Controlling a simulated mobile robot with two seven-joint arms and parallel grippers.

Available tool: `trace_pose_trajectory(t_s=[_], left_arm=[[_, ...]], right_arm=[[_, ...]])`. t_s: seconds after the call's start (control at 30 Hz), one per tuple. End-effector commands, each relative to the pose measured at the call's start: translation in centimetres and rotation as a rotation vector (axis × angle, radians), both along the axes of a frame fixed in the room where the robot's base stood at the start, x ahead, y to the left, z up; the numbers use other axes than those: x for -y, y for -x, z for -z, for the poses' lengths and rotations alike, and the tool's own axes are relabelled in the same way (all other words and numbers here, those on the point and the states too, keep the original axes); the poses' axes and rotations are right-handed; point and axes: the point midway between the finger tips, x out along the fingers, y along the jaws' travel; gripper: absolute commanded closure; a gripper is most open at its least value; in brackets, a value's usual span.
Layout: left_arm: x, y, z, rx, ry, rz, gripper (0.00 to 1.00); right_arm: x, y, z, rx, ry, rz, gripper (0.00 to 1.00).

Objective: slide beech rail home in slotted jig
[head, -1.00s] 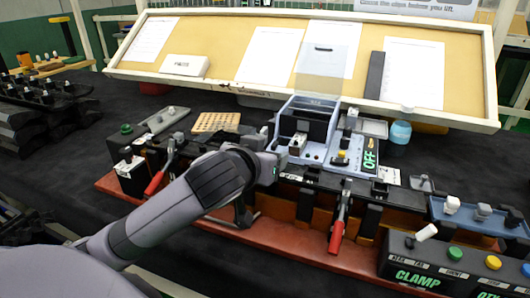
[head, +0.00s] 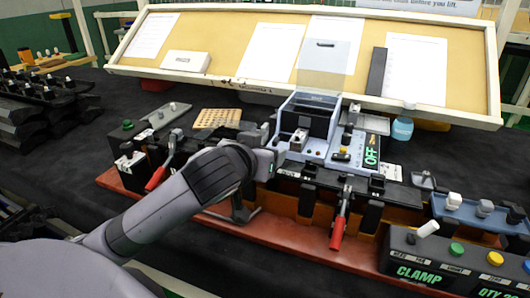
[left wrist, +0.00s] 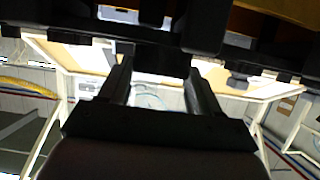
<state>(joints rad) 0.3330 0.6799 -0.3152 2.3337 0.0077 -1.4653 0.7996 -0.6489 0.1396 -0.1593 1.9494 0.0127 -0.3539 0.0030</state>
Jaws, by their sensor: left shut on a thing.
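The slotted jig is a long dark beam (head: 330,181) on dark uprights over a red base (head: 285,243). An orange-brown wooden strip (head: 284,206), which looks like the beech rail, runs lengthwise below the beam between the uprights. My left gripper (head: 268,165) is at the beam, left of its middle; the arm hides part of the jig there. In the left wrist view its two fingers (left wrist: 163,85) close on a dark piece (left wrist: 160,60); I cannot tell how this piece joins the rail. Orange wood also shows at that view's top right (left wrist: 270,12). My right gripper is not in view.
Red-handled clamps (head: 338,230) stand at the jig's front. A CLAMP button box (head: 418,272) is at front right and a blue tray (head: 470,212) at right. A tilted board (head: 225,45) closes the back.

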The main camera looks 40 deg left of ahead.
Motion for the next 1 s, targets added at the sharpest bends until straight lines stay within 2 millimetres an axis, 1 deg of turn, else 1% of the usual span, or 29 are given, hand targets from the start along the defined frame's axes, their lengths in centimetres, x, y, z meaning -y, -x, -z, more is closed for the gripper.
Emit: trace_pose_trajectory(t_s=[0.83, 0.87, 0.9, 0.93, 1.0], left_arm=[[-1.6, 0.4, 0.0, 0.003, -0.003, 0.0, 0.79], [-1.6, 0.4, 0.0, 0.004, -0.004, -0.001, 0.3], [-1.6, 0.4, 0.0, 0.003, -0.003, -0.001, 0.17], [-1.6, 0.4, 0.0, 0.003, -0.003, -0.001, 0.07], [-1.6, 0.4, 0.0, 0.002, -0.003, -0.001, 0.07]], right_arm=[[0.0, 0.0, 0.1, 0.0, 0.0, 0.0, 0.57], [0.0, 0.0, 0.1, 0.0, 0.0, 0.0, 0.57], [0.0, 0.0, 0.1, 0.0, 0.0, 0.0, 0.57], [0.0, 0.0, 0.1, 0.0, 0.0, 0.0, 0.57], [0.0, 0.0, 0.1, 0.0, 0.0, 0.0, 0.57]])
